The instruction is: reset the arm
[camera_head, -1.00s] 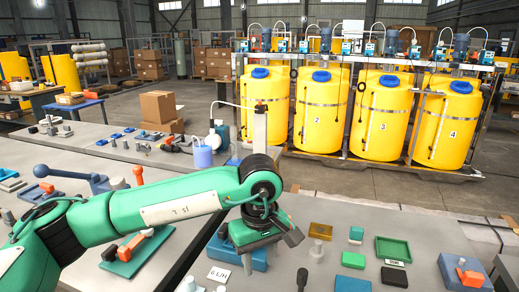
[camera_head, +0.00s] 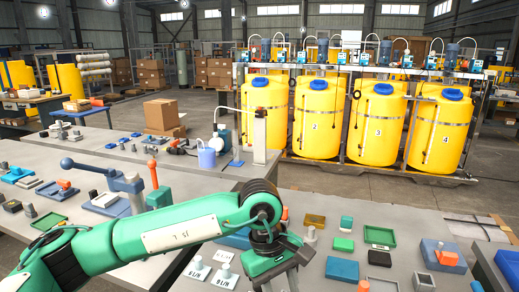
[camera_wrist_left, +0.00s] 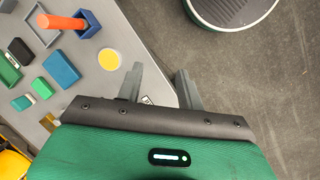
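My left arm comes in from the left in the head view. Its gripper (camera_head: 283,275) hangs over the near bench (camera_head: 330,200), pointing down. In the left wrist view the two fingers (camera_wrist_left: 160,88) stand apart with nothing between them, so the gripper is open and empty. Grey bench edge and floor lie beyond the fingers. My right gripper is in neither view.
Yellow tanks (camera_head: 315,127) stand behind; floor between is clear.

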